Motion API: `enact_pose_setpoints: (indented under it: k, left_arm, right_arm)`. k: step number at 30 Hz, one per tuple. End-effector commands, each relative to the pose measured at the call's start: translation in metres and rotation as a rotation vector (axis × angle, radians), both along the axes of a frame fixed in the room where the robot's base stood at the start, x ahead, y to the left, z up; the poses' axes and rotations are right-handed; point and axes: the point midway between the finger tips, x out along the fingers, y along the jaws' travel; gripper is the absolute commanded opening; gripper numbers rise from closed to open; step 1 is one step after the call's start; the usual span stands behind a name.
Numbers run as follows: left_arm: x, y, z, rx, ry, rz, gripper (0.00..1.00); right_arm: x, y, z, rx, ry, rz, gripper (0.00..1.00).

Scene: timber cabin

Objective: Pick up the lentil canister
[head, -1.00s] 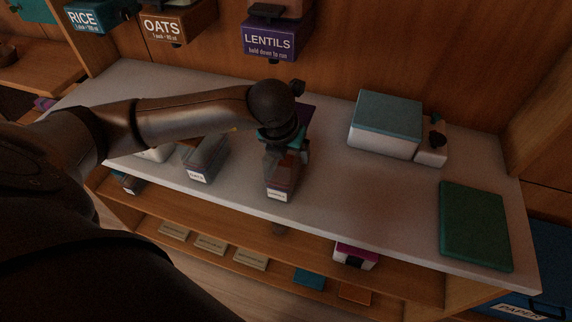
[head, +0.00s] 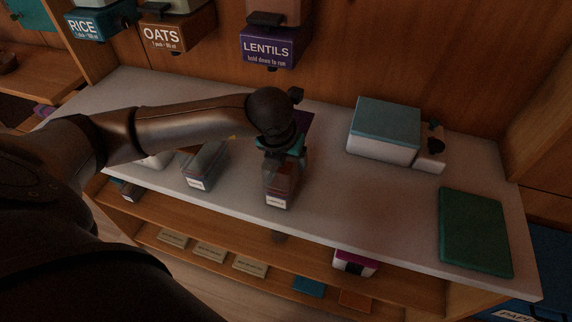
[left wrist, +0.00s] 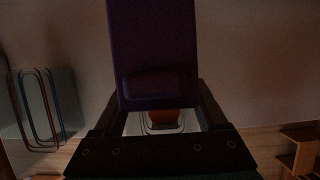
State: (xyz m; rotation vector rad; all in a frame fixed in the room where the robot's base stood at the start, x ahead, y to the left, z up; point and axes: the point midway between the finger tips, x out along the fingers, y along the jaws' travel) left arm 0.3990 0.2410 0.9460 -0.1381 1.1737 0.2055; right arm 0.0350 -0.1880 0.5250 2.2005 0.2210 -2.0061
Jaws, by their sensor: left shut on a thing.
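The lentil canister (head: 279,187) is a clear-walled box with reddish-brown contents and a small white label on its front. It stands near the front edge of the pale counter (head: 330,205). My left gripper (head: 281,153) comes down over it from above and is shut on it. In the left wrist view a dark purple panel (left wrist: 153,50) fills the upper middle, beyond the gripper (left wrist: 160,120). The lighting is too dim to see the finger contact. My right gripper is not in view.
A similar oats canister (head: 206,165) stands left of the lentil one. A teal-topped white box (head: 384,130) and a green board (head: 475,232) are to the right. The lentils dispenser (head: 267,49) hangs on the wall behind.

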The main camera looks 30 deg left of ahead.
Motion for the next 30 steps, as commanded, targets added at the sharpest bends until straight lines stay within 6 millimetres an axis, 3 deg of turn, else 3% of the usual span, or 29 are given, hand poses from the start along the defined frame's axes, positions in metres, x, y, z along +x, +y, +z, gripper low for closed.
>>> enact_pose_setpoints:
  k: [14,30]
  left_arm:
    - [0.001,0.0,0.026,0.0,-0.006,-0.001,0.0]
    - [0.002,0.0,0.102,-0.001,-0.007,0.0,0.0]
  right_arm:
    - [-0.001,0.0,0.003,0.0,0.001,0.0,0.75]
    - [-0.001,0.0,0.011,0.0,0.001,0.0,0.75]
